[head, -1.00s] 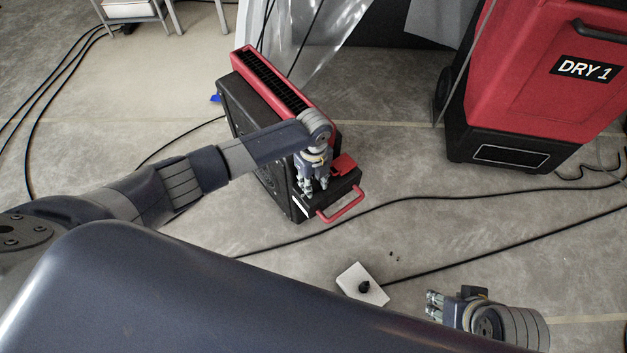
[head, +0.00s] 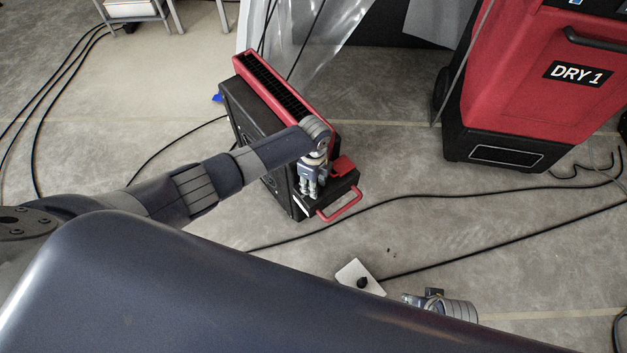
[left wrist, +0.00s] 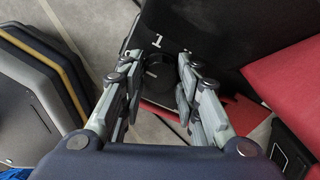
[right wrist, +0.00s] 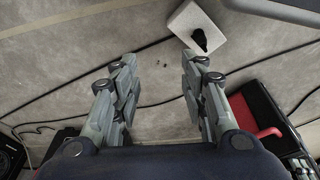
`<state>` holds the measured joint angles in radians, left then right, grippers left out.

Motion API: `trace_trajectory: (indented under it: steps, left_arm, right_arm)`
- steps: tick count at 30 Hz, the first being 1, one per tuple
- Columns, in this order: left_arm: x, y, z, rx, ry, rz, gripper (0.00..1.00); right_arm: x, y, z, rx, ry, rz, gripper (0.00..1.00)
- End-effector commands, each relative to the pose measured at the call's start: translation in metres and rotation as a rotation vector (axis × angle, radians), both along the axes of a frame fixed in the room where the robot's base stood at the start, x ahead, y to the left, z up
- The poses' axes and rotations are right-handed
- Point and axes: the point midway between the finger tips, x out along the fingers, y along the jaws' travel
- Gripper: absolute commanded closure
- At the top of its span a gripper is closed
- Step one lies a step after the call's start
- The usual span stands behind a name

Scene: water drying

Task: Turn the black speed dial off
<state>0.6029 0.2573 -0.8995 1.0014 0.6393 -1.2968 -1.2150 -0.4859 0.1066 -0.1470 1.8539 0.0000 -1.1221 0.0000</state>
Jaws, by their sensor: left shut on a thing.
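The black speed dial (left wrist: 160,73) sits on the dark face of the red-and-black blower, below a white "1". In the left wrist view the fingers of my left gripper (left wrist: 168,66) are on both sides of it, shut on it and partly hiding it. In the head view my left gripper (head: 311,190) points down at the near end of the blower (head: 256,122), and the dial is hidden there. My right gripper (right wrist: 160,75) is open and empty above the floor. In the head view it shows only partly (head: 412,299), behind my own body.
A red handle (head: 345,208) sticks out from the blower's near end. A white plate with a black knob-like piece (head: 353,271) lies on the floor. A red machine marked DRY 1 (head: 530,90) stands at right. Black cables (head: 440,200) cross the floor.

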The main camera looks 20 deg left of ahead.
Motion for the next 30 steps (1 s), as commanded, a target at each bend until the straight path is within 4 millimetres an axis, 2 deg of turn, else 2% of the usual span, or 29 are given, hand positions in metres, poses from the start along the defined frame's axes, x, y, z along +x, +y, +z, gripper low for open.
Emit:
trace_trajectory:
  steps: [9, 19, 20, 22, 23, 30]
  left_arm:
    - [-0.001, 0.0, 0.0, 0.0, 0.001, 0.045, 0.94]
    - [-0.001, 0.0, -0.001, 0.0, 0.001, 0.046, 0.94]
    - [-0.001, 0.0, -0.001, 0.0, 0.001, 0.046, 0.67]
    - [-0.001, 0.0, -0.001, 0.0, 0.001, 0.046, 0.52]
    - [0.0, 0.0, -0.001, 0.0, 0.001, 0.046, 0.49]
    - [0.0, 0.0, 0.0, 0.0, 0.0, 0.045, 0.49]
  right_arm:
    - [-0.003, 0.0, -0.012, -0.001, 0.007, 0.001, 0.6]
    - [-0.004, 0.0, -0.013, -0.001, 0.008, 0.001, 0.6]
    - [-0.004, 0.0, -0.013, -0.001, 0.008, 0.001, 0.6]
    - [-0.004, 0.0, -0.013, -0.001, 0.008, 0.002, 0.6]
    - [-0.004, 0.0, -0.013, -0.001, 0.008, 0.002, 0.6]
    - [-0.004, 0.0, -0.013, 0.0, 0.008, 0.002, 0.6]
